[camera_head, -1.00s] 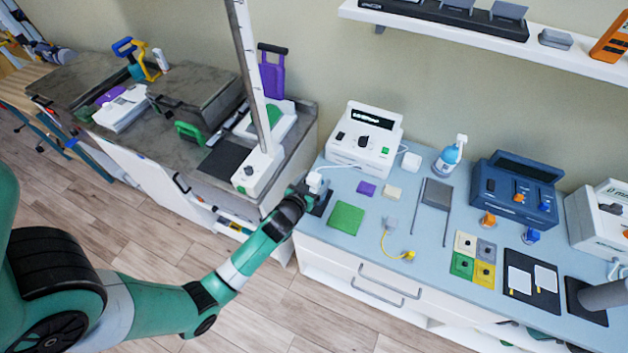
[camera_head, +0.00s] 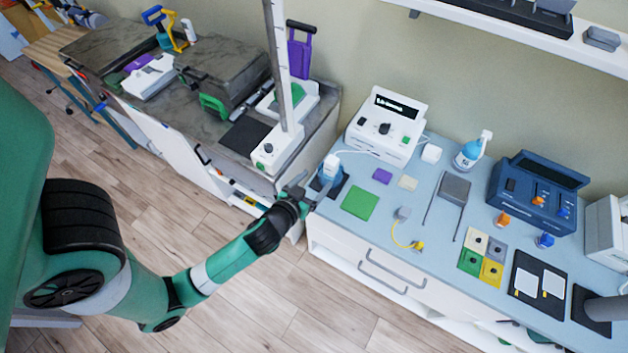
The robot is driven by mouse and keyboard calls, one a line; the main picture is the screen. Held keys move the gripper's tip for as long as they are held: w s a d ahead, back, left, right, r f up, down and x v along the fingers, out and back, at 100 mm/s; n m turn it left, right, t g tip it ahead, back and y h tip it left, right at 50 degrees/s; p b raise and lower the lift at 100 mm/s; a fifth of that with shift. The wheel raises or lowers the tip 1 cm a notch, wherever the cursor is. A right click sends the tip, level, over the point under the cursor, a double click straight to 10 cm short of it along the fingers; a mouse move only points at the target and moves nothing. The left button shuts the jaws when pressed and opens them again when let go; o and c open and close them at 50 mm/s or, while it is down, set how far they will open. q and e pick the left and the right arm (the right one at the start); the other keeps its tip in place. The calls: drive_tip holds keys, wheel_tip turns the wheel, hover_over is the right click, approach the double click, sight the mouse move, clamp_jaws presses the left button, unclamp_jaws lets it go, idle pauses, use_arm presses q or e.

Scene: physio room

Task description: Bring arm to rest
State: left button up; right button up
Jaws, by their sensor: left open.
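My left arm, green with black joints, comes in from the left. Its gripper (camera_head: 305,192) is open at the left front corner of the light blue counter. The gripper is apart from the bottle and holds nothing. My right gripper does not show.
The light blue counter (camera_head: 400,205) bears a white device (camera_head: 385,127), a green square (camera_head: 359,203), a yellow-ended cable (camera_head: 408,235), a spray bottle (camera_head: 472,150) and a blue device (camera_head: 538,188). A tall white post (camera_head: 280,75) stands behind my gripper. Open floor (camera_head: 235,310) lies in front.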

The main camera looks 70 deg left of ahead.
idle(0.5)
use_arm(q)
drive_tip(key=w+d+r+t, duration=0.3)
drive_tip(key=w+r, duration=0.3)
drive_tip(key=r, duration=0.5)
drive_tip(key=w+d+r+t+h, duration=0.1)
drive_tip(key=w+d+r+t, duration=0.3)
drive_tip(key=r, duration=0.7)
drive_tip(key=w+d+r+t, duration=0.2)
drive_tip(key=w+r, duration=0.5)
drive_tip(key=r, duration=0.4)
drive_tip(key=s+d+r+m+t+h+p, duration=0.1)
drive_tip(key=s+d+r+m+t+h, duration=0.25)
drive_tip(key=r, duration=0.65)
drive_tip(key=s+d+r+m+t+h, duration=0.25)
drive_tip(key=d+r, duration=0.25)
drive_tip(key=r, duration=0.4)
drive_tip(key=s+d+r+m+t+h+p, duration=0.1)
drive_tip(key=s+d+r+m+t+h, duration=0.2)
drive_tip(key=r, duration=0.7)
wheel_tip(320, 180, up, 20)
drive_tip(key=h+p, duration=0.1)
drive_tip(key=p, duration=1.9)
drive_tip(key=shift+d+f+g, duration=0.2)
drive_tip(key=shift+g, duration=0.2)
